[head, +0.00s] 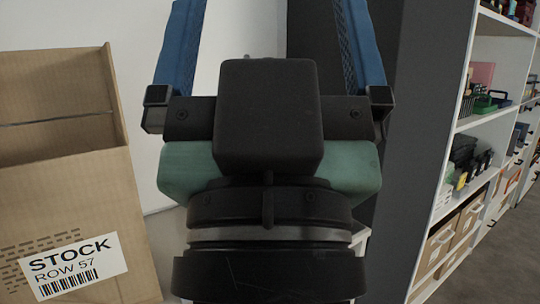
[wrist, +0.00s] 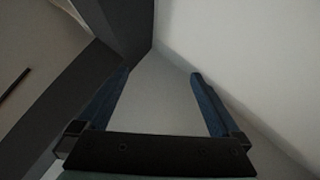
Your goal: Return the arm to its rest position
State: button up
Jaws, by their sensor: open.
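My gripper (head: 268,40) is close in front of the head camera, with its two blue fingers spread wide apart and pointing up. It is open and nothing is between the fingers.
An open cardboard carton (head: 75,215) marked STOCK ROW 57 stands at the left. A white shelf unit (head: 455,130) with small goods and boxes stands at the right, beside a dark grey panel (head: 405,150). A pale wall (head: 130,40) is behind.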

notch_tip(320, 180, up, 15)
jog(key=p, duration=1.2)
jog(key=shift+r+p, duration=0.2)
jog(key=shift+p, duration=0.2)
